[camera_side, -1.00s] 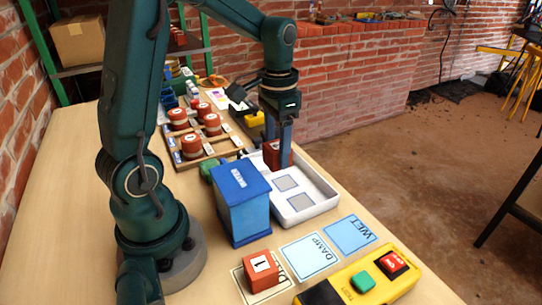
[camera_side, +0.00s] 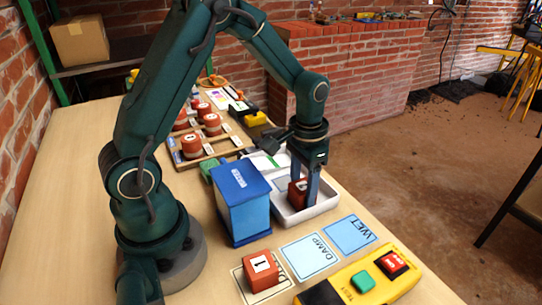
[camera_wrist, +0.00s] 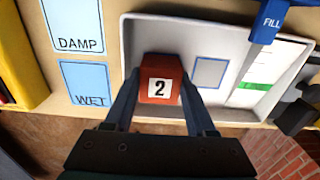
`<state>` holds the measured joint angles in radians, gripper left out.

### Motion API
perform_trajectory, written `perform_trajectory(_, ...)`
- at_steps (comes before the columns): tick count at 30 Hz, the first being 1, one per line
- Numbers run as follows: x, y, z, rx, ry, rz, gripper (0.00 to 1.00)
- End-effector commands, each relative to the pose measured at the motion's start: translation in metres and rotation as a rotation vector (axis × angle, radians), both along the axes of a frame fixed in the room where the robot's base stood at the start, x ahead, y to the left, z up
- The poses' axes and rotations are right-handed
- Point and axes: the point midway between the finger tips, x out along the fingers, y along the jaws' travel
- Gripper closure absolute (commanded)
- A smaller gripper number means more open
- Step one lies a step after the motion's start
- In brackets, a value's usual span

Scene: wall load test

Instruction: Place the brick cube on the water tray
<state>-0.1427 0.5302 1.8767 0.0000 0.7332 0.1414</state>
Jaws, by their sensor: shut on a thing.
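The red brick cube (camera_side: 297,194), marked 2, is between the fingers of my gripper (camera_side: 303,190). The cube also shows in the wrist view (camera_wrist: 161,80), with its white label facing the camera, and my gripper (camera_wrist: 159,88) is shut on its sides. The white water tray (camera_side: 305,215) lies under the cube; its rim also shows in the wrist view (camera_wrist: 127,45). The cube is low inside the tray walls, at the end nearer the DAMP and WET cards. I cannot tell whether it touches the floor. One outlined grey square (camera_wrist: 211,72) shows beside it.
A blue box (camera_side: 243,205) labelled WATER stands close to the tray. Another red cube (camera_side: 261,270), marked 1, sits on a card. The DAMP card (camera_side: 309,256), WET card (camera_side: 350,235) and yellow button box (camera_side: 360,282) are in front. A wooden rack (camera_side: 205,145) holds several round red pieces.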

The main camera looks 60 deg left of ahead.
Motion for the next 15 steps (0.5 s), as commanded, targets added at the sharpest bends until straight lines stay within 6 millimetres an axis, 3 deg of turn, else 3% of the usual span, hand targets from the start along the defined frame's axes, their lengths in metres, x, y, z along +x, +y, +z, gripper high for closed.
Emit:
perform_trajectory(4,0.0002,0.0001,-0.003,0.0,0.0,0.0,1.0)
perform_trajectory(5,0.0003,0.0001,-0.0029,0.0,-0.001,0.0,0.36)
perform_trajectory(6,0.0003,0.0001,-0.0027,0.0,-0.001,0.0,0.32)
perform_trajectory(15,0.0003,0.0001,-0.0015,0.0,-0.001,0.0,0.32)
